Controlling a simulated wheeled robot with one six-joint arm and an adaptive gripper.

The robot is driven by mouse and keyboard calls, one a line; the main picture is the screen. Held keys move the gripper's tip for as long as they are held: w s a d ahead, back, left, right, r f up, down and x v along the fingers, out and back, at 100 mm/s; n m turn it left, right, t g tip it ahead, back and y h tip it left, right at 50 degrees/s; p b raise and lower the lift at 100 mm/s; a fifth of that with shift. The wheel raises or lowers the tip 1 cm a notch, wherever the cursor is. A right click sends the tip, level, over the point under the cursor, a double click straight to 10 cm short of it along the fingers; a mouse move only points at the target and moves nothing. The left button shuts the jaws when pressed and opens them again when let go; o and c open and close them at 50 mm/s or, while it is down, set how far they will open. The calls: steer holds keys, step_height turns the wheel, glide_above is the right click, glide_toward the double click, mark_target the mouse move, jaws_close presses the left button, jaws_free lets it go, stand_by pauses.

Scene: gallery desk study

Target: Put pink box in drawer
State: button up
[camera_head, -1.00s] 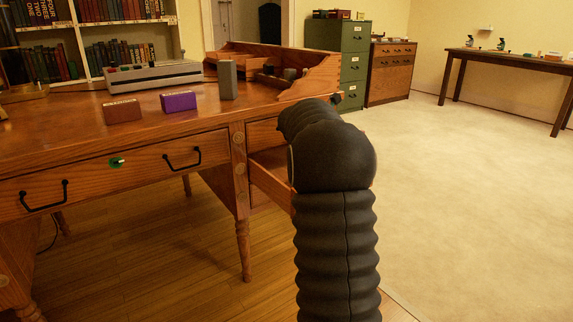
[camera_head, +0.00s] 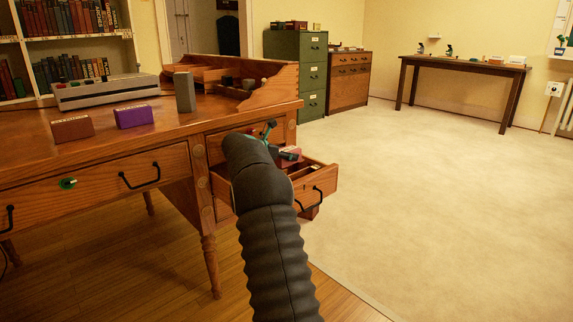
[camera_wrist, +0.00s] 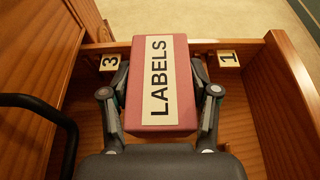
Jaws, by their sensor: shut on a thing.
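The pink box (camera_wrist: 183,108), with a cream strip reading "LABELS", fills the middle of the wrist view. My gripper (camera_wrist: 161,80) is shut on it, one finger along each side. The box is over the open drawer (camera_wrist: 298,80), whose wooden walls and floor show around it; its height above the floor is hard to judge. In the head view the drawer (camera_head: 318,184) is pulled out at the desk's right end. My gripper (camera_head: 272,140) is above it there, mostly hidden behind my arm.
Number tags "3" (camera_wrist: 110,62) and "1" (camera_wrist: 228,58) sit on the drawer's cross wall. A black handle (camera_wrist: 40,103) is at left. A brown box (camera_head: 72,128), purple box (camera_head: 134,116) and grey block (camera_head: 184,92) stand on the desk (camera_head: 30,150). The right floor is clear.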

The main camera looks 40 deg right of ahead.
steer(key=shift+f+b, duration=0.4)
steer(key=shift+f, duration=1.2)
steer(key=shift+f, duration=0.65)
steer(key=o, duration=1.1)
steer(key=shift+r, duration=0.6)
steer(key=p+v, duration=0.1)
steer(key=v, duration=0.6)
steer(key=shift+a+r, duration=0.15)
steer(key=shift+a, duration=0.05)
